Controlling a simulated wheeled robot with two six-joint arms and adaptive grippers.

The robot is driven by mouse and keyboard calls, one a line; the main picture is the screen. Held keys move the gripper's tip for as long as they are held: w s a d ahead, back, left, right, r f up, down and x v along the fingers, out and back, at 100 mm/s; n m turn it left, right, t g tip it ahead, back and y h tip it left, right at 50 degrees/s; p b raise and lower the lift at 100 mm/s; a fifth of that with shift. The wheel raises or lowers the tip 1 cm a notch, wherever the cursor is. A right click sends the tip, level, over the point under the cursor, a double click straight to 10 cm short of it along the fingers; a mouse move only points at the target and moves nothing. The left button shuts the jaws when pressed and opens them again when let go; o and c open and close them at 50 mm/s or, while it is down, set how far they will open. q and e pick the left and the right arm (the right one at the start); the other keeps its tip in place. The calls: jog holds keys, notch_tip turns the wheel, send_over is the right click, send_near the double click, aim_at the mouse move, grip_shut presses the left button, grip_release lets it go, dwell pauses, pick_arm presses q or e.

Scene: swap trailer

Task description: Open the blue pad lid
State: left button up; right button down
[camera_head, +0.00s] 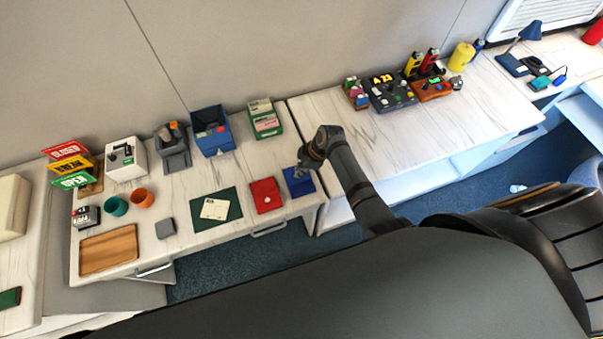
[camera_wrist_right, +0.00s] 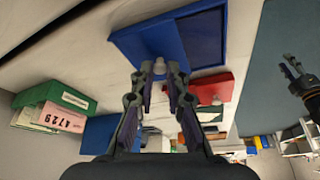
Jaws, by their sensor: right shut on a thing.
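The blue pad (camera_head: 300,188) lies near the front edge of the counter, right of the red pad (camera_head: 266,196). In the right wrist view the blue lid (camera_wrist_right: 143,45) appears tilted up, with a dark blue inset (camera_wrist_right: 208,38) beside it. My right gripper (camera_head: 301,170) is over the pad and partly hides it in the head view. In the wrist view its fingers (camera_wrist_right: 160,72) are closed around the lid's small pale knob (camera_wrist_right: 159,65). My left gripper (camera_wrist_right: 292,68) appears at the right of the wrist view, away from the pad; its jaws are too small to judge.
A green box (camera_head: 264,118) and blue bin (camera_head: 212,131) stand behind the pads. A dark green mat (camera_head: 230,218) with a card lies to the left. A wooden tray (camera_head: 108,250) is at far left. A gap separates this counter from the right one (camera_head: 440,130).

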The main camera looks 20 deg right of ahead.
jog(key=shift+s, duration=0.1)
jog(key=c, duration=1.3)
grip_release()
jog(key=v, duration=1.2)
